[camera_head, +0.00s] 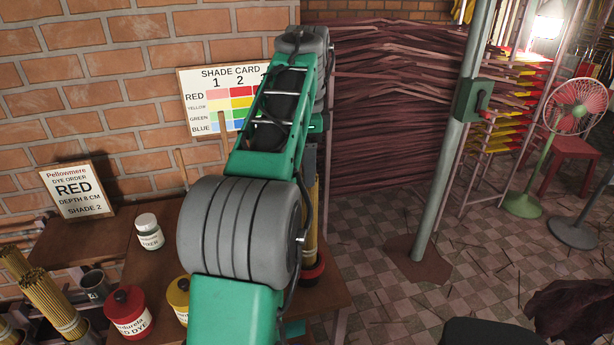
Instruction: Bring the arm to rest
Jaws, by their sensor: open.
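My green and grey arm rises through the middle of the view, from the bottom edge up to a grey joint near the top. It stands over the worktable (65,240) and covers part of the shade card (200,92) on the brick wall. My gripper is not visible; the arm's own links may hide it. Behind the arm, a bundle of yellowish sticks (311,215) stands upright at a dark and red pot (312,273), partly hidden.
On the table are an order sign (73,190) reading RED, depth 8 cm, shade 2, a white jar (149,232), a red dye jar (128,312) and a yellow jar (177,298). A metal post (455,140) and a fan (575,105) stand right.

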